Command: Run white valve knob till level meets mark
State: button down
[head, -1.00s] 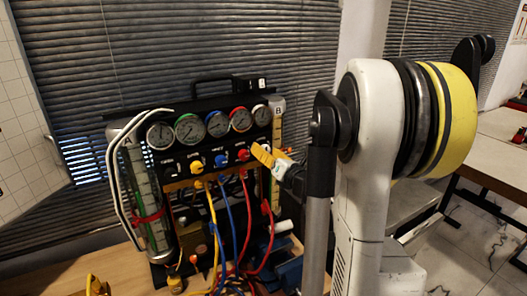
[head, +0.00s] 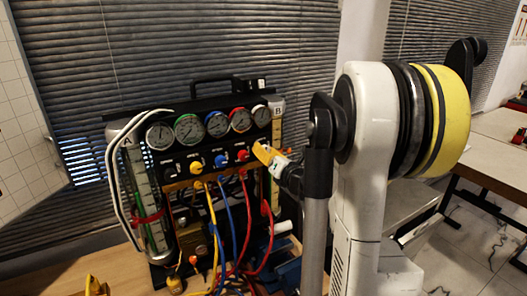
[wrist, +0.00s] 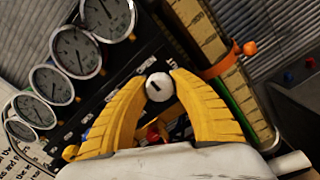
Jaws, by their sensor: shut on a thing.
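The white valve knob (wrist: 159,87), with a dark pointer line, sits between the two yellow fingertips in the wrist view. My gripper (wrist: 158,88) is shut on it. In the head view my gripper (head: 264,153) is at the right end of the knob row and hides the white knob. The sight tube marked B (head: 277,135) stands just behind it, with a yellow scale. In the wrist view an orange clamp (wrist: 222,64) with an orange thumb knob rings this tube. Green shows in the tube below the clamp; the exact liquid level is not clear.
Several dial gauges (head: 188,128) line the panel above yellow (head: 196,167), blue (head: 221,160) and red (head: 242,155) knobs. Yellow, blue and red hoses hang below. Tube A (head: 133,165), with a red band, stands at the left.

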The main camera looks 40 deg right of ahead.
jog(key=m+b, duration=0.1)
jog(key=m, duration=0.3)
jog(key=shift+m, duration=0.4)
jog(key=m+b, duration=0.1)
jog(key=m, duration=0.3)
jog(key=m+b, duration=0.1)
jog(key=m, duration=0.4)
jog(key=shift+r+m, duration=0.1)
jog(key=shift+m, duration=1.7)
jog(key=c, duration=1.1)
grip_release()
jog(key=shift+o, duration=0.2)
jog(key=v, duration=1.2)
